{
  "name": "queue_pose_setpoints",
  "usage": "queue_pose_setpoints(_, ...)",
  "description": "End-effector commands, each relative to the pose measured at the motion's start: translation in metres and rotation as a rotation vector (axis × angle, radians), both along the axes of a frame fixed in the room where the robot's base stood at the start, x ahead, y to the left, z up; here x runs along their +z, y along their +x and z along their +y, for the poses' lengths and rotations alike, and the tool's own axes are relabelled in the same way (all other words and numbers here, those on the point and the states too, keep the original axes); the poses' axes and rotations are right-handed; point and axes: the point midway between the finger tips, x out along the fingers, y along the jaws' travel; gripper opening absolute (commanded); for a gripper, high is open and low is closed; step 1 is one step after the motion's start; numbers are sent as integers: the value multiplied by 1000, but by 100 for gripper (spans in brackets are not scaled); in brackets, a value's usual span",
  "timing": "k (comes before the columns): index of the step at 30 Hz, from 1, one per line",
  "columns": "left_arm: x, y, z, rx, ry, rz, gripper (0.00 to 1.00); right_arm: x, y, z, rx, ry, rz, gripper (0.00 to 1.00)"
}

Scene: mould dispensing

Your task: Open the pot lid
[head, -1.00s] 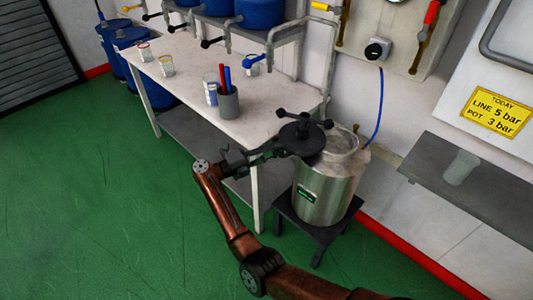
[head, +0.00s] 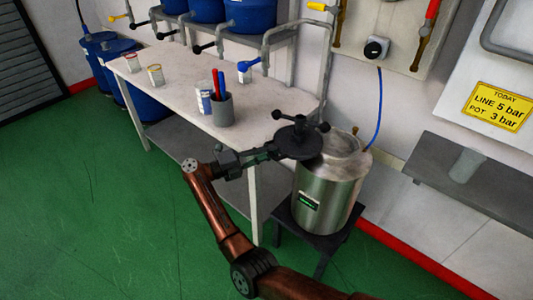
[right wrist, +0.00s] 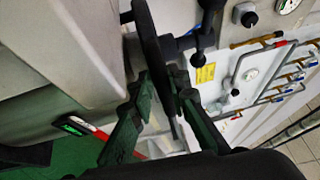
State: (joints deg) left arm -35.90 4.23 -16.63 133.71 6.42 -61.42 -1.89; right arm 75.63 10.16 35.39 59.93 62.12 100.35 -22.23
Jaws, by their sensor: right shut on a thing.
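The steel pot (head: 325,195) with a green label stands upright on a small dark stand. My right gripper (head: 266,153) reaches in from the left and is shut on the lid's edge. In the right wrist view the lid (right wrist: 152,45) shows edge-on between the fingers (right wrist: 166,88), beside the pot (right wrist: 50,60). My left gripper is out of view.
A white table (head: 180,92) with a grey pen cup (head: 222,109) and several cans stands behind and left of the pot. A blue hose (head: 379,110) hangs behind it. A grey shelf (head: 480,185) is at the right. Green floor (head: 90,220) is clear at the left.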

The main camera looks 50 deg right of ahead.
Motion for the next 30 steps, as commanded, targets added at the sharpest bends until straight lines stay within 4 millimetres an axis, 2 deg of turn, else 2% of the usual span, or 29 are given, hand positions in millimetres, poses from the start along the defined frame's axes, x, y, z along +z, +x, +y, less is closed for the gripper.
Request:
queue_pose_setpoints(1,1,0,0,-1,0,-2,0,11,1,-3,2,-17,-6,0)
queue_pose_setpoints(7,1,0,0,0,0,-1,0,11,1,-3,2,-17,-6,0)
queue_pose_setpoints(8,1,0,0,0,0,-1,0,11,1,-3,2,-17,-6,16)
queue_pose_setpoints(13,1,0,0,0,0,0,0,10,0,-2,1,-16,-6,28)
queue_pose_setpoints(25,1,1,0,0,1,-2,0,3,2,1,3,-7,0,29)
queue_pose_setpoints(30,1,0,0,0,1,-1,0,2,10,15,4,-6,0,29)
